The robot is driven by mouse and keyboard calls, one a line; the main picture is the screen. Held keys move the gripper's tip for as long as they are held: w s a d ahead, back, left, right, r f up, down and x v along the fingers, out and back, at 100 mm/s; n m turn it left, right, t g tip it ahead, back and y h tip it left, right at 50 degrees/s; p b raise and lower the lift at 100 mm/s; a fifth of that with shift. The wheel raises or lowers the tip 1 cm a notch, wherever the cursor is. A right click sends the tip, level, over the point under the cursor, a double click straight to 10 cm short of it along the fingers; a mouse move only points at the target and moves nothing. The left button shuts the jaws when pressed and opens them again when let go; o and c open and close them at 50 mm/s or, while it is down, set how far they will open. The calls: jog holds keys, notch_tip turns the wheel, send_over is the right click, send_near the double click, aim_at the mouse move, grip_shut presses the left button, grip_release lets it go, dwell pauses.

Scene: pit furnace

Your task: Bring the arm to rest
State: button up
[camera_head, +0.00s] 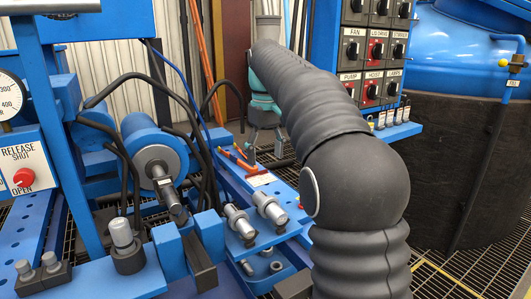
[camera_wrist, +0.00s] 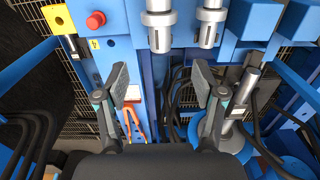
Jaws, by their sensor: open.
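My gripper (camera_wrist: 160,88) is open and empty in the wrist view, its two grey fingers spread wide above the blue bench. In the head view my arm, in a dark ribbed sleeve, reaches from the lower right up to the back, where the gripper (camera_head: 262,135) points down over the bench. Two silver cylinders (camera_wrist: 160,22) stand beyond the fingertips in the wrist view. The red-handled tool (camera_wrist: 134,122) lies on the bench, seen between the fingers.
A panel of labelled switches (camera_head: 375,55) is at the back right, near my arm. A large blue vessel with a black wall (camera_head: 450,150) stands at the right. A release valve with a red knob (camera_head: 23,178) is at the left. Black hoses (camera_head: 120,85) loop over the bench.

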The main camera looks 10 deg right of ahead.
jog(key=shift+w, duration=0.1)
jog(key=shift+m+t, duration=0.4)
jog(key=shift+m, duration=0.1)
jog(key=w+f, duration=0.2)
jog(key=f, duration=0.1)
jog(key=shift+f, duration=0.3)
jog(key=shift+m, duration=0.5)
jog(key=s+f, duration=0.1)
jog(key=f, duration=0.1)
jog(key=s+f, duration=0.1)
jog(key=shift+s+f, duration=0.35)
jog(key=shift+s, duration=0.05)
jog(key=s+f+m+t+p, duration=0.1)
jog(key=s+f+t+p, duration=0.2)
jog(key=s, duration=2.6)
jog(key=shift+s+m+t+p, duration=0.3)
jog(key=shift+s+t+p, duration=0.1)
jog(key=shift+t+p, duration=0.5)
